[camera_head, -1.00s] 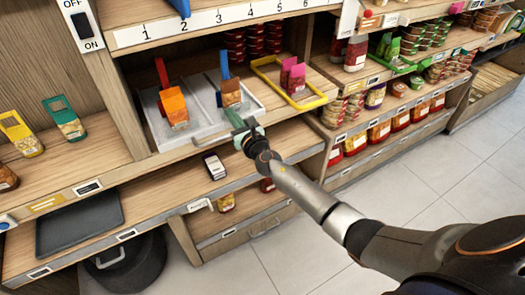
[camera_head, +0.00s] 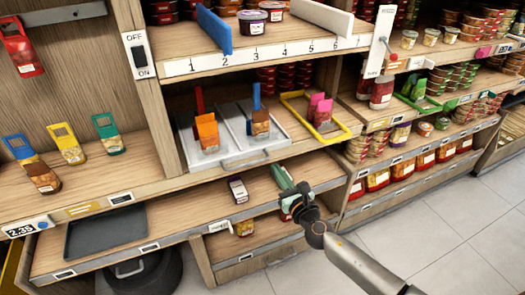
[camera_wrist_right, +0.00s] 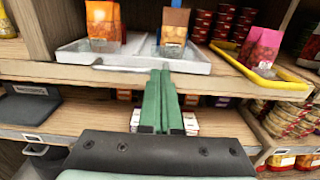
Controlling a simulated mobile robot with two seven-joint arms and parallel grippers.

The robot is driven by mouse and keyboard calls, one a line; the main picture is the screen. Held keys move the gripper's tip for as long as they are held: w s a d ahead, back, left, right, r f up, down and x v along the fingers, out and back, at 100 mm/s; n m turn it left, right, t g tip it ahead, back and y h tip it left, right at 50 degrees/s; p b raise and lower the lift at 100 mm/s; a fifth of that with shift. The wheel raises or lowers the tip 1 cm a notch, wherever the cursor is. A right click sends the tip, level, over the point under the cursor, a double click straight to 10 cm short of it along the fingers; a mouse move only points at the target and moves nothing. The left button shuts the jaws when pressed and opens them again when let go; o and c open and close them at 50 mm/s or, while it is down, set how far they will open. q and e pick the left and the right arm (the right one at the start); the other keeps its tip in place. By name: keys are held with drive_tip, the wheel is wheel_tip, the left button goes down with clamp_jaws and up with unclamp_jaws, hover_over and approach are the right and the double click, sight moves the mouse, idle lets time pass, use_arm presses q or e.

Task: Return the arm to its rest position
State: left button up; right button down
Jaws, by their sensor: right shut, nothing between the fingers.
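My right gripper (camera_head: 289,184) is in front of the shelf unit, at the level of the lower wooden shelf (camera_head: 165,240). Its green fingers are closed together and hold nothing. They also show in the right wrist view (camera_wrist_right: 161,92), pointing toward the shelves, below the front edge of the white trays. My right arm (camera_head: 365,262) comes in from the lower right, over the floor. My left gripper is not in view.
White trays (camera_head: 236,157) with an orange packet (camera_head: 208,133) and a brown packet (camera_head: 260,122) stand on the middle shelf. A yellow tray (camera_head: 335,135) with a pink packet (camera_head: 320,108) is beside them. A dark tray (camera_head: 105,242) lies lower left. Tiled floor (camera_head: 460,215) is open at right.

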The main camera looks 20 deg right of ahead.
drive_tip(key=s+a+f+m+g+p, duration=0.1)
drive_tip(key=s+a+f+m+g, duration=0.1)
drive_tip(key=s+m, duration=0.7)
drive_tip(key=s+a+f+m+g+y+p, duration=0.1)
drive_tip(key=s+a+f+m+g+p, duration=0.1)
drive_tip(key=s+f+m, duration=0.5)
drive_tip(key=s+a+f+m+g+p, duration=0.1)
drive_tip(key=s+a+f+m+g, duration=0.3)
drive_tip(key=s+m, duration=0.8)
drive_tip(key=f+m, duration=0.1)
drive_tip(key=m, duration=0.5)
drive_tip(key=shift+s+a+g+y+p, duration=0.25)
drive_tip(key=shift+s+g+y+p, duration=0.05)
drive_tip(key=shift+s+y+p, duration=0.1)
